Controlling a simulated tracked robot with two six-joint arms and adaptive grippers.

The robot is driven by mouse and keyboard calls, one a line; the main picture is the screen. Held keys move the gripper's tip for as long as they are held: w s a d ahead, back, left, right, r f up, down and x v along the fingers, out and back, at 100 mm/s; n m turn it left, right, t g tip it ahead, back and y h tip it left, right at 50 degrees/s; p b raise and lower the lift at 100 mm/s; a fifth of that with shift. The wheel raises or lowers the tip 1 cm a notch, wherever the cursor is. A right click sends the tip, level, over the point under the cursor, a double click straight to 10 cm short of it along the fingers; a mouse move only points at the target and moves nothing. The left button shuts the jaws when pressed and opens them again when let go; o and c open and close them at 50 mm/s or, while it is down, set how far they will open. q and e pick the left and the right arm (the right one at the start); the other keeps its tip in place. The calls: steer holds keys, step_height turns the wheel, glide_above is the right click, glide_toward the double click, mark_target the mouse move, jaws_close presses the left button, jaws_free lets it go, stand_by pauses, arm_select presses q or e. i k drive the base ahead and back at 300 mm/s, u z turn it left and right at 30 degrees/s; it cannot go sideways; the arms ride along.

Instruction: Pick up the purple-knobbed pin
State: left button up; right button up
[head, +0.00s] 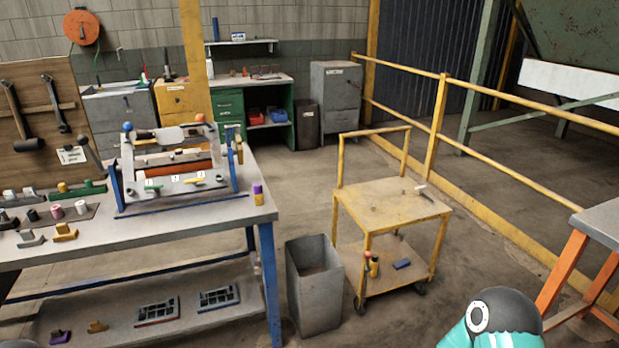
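A small upright piece with a purple top and a yellow lower part (258,193) stands at the right end of the workbench, close to its edge. A small purple-topped piece (60,337) lies on the bench's lower shelf at the bottom left. Both are too small to tell for sure which is the purple-knobbed pin. Neither gripper is in view. Only a teal and dark section of my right arm shows at the bottom right, and no gripper touches either piece.
The workbench (225,208) carries a blue-and-grey fixture (175,190) and several small parts at its left. A grey bin (314,290) stands beside it. A yellow cart (390,203) stands right of the bin. Yellow railing (480,165) runs behind. Floor between bin and railing is partly open.

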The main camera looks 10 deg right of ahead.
mark_target(257, 187)
steer(key=u, duration=0.05)
steer(key=i, duration=1.5)
steer(key=u, duration=0.75)
